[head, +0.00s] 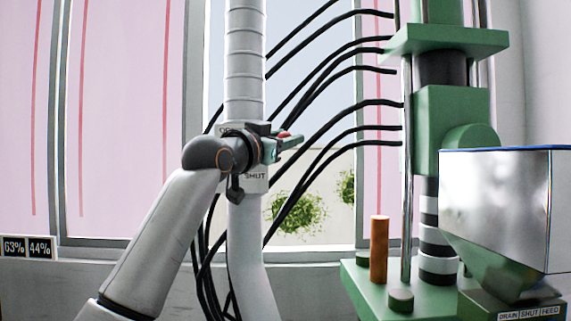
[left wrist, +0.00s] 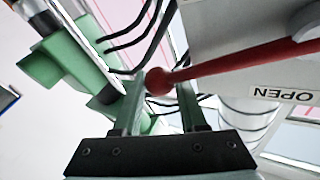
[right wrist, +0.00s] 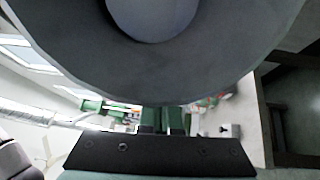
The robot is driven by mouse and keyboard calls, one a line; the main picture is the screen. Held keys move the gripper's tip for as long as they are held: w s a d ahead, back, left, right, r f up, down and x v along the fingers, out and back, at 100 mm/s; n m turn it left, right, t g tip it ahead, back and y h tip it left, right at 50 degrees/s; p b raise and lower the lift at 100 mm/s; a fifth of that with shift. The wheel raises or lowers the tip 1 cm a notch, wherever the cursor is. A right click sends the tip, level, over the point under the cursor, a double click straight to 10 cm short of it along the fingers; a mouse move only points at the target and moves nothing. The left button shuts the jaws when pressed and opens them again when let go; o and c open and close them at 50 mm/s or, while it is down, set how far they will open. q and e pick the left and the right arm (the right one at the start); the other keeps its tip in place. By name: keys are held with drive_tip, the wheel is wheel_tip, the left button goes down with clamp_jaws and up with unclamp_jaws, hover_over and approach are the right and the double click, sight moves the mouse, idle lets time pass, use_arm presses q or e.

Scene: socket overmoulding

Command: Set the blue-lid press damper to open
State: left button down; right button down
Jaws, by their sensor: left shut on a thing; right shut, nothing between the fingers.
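The damper is a pale plate (head: 262,184) on the grey vertical duct (head: 245,60), with a SHUT label low on it and another label, mostly hidden by my arm, above. Its red lever (head: 284,134) reaches out to the right. In the left wrist view the red lever (left wrist: 240,60) ends in a ball, and an OPEN label (left wrist: 282,95) shows upside down beside it. My left gripper (head: 292,142) is shut on the ball end; its fingers flank it in the left wrist view (left wrist: 160,85). My right gripper (right wrist: 165,121) is shut and empty, away from the damper.
A green press (head: 450,115) stands at the right, with a blue-rimmed metal hopper (head: 505,200) in front. Black hoses (head: 335,65) run between duct and press. An orange cylinder (head: 379,250) stands on the press base. Pink panels (head: 120,120) are behind.

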use_arm(q)
drive_tip(key=shift+w+f, duration=0.1)
drive_tip(key=shift+f, duration=0.05)
use_arm(e)
drive_tip(key=w+a+r+n+t+h, duration=0.1)
drive_tip(key=w+r+n+t, duration=0.15)
drive_tip(key=r, duration=0.55)
drive_tip(key=w+a+r+n+t+h, duration=0.1)
drive_tip(key=a+r+n, duration=0.15)
drive_tip(key=r, duration=0.55)
drive_tip(key=w+a+r+n+t+h, duration=0.15)
drive_tip(key=r+n, duration=0.25)
drive_tip(key=r, duration=0.4)
drive_tip(key=w+d+r+t+h, duration=0.2)
drive_tip(key=r, duration=0.6)
drive_tip(key=w+d+r+n+t+h, duration=0.1)
drive_tip(key=w+d+r+h, duration=0.1)
drive_tip(key=r, duration=0.6)
drive_tip(key=w+d+r+t+h, duration=0.2)
drive_tip(key=w+r+h, duration=0.1)
drive_tip(key=r, duration=0.5)
drive_tip(key=shift+w+d+n+t, duration=0.3)
drive_tip(key=shift+w+d, duration=0.05)
drive_tip(key=shift+w, duration=0.2)
drive_tip(key=shift+r+h, duration=0.15)
drive_tip(key=shift+h, duration=0.1)
